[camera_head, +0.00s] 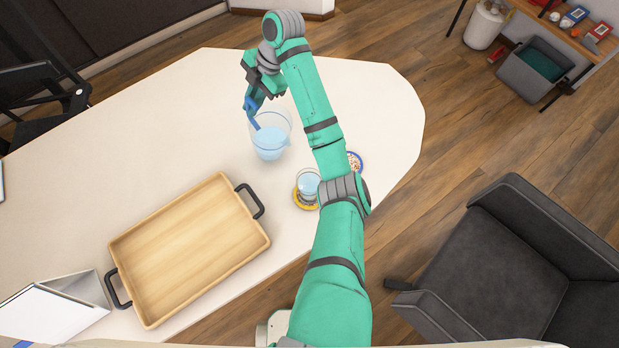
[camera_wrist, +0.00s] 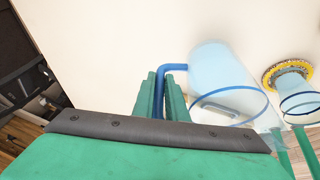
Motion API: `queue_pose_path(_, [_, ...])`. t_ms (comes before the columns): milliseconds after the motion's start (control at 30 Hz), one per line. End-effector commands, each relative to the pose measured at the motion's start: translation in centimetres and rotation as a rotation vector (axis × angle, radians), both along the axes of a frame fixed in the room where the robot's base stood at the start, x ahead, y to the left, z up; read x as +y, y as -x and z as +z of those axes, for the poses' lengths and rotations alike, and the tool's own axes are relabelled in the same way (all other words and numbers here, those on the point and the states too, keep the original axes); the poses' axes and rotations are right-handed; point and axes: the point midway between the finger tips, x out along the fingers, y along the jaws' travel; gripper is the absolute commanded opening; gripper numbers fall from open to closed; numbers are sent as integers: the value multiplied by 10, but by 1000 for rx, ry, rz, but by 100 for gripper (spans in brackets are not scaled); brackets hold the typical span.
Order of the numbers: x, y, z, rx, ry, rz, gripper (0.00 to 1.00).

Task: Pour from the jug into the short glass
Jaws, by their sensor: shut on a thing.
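The clear jug (camera_head: 270,140) with a blue handle holds pale blue liquid and looks close to upright over the white table. It also shows in the wrist view (camera_wrist: 222,80). My gripper (camera_head: 251,104) is shut on the jug's blue handle, which runs between the fingers in the wrist view (camera_wrist: 163,92). I cannot tell whether the jug's base touches the table. The short glass (camera_head: 308,183) stands on a yellow-rimmed coaster (camera_head: 300,203), to the jug's lower right, apart from it. The glass looks bluish; its contents are unclear. It also shows at the right of the wrist view (camera_wrist: 298,100).
A wooden tray (camera_head: 185,255) with dark handles lies on the white table (camera_head: 150,130), left of the glass. A second, blue-rimmed coaster (camera_head: 355,161) is partly hidden behind my arm. A white-and-grey angled object (camera_head: 60,310) stands at lower left.

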Motion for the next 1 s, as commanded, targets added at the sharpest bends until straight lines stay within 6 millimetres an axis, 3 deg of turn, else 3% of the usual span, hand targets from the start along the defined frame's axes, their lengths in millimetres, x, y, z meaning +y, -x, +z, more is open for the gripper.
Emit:
queue_pose_path(567, [6, -9, -26, 158, 134, -1, 0])
queue_pose_path(1000, [6, -9, 17, 161, 139, -2, 0])
